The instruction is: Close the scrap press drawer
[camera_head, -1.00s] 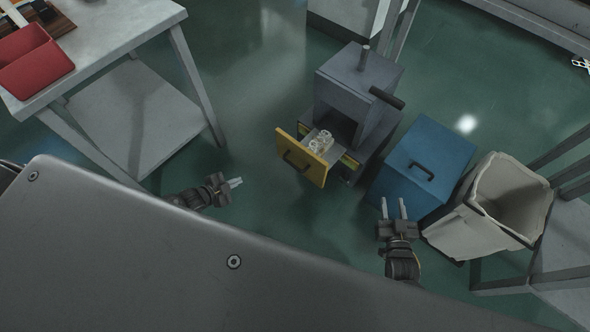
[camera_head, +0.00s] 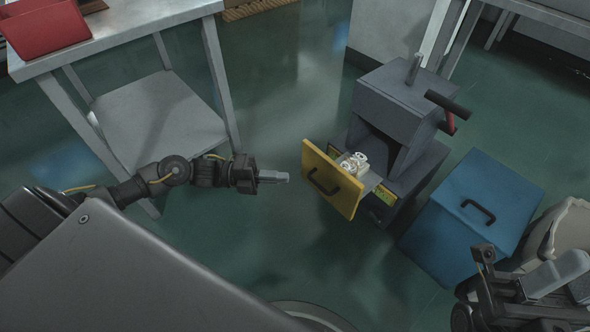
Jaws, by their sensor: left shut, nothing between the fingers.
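The scrap press (camera_head: 398,108) is a grey machine on the floor right of centre. Its drawer (camera_head: 335,181) has a yellow front with a dark handle and stands pulled out toward the lower left. Some pale, ring-like scrap pieces (camera_head: 353,163) lie in the drawer behind the front. My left gripper (camera_head: 286,177) is shut and empty, pointing right, a short way left of the drawer front and apart from it in the picture. My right gripper (camera_head: 566,281) is at the lower right, in front of the blue box and bin; its fingers look apart with nothing seen between them.
A blue box (camera_head: 480,182) with a black handle stands right of the press. A pale bin (camera_head: 568,232) is beside it, partly cut off. A table (camera_head: 128,22) with a red tray (camera_head: 42,30) stands at upper left.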

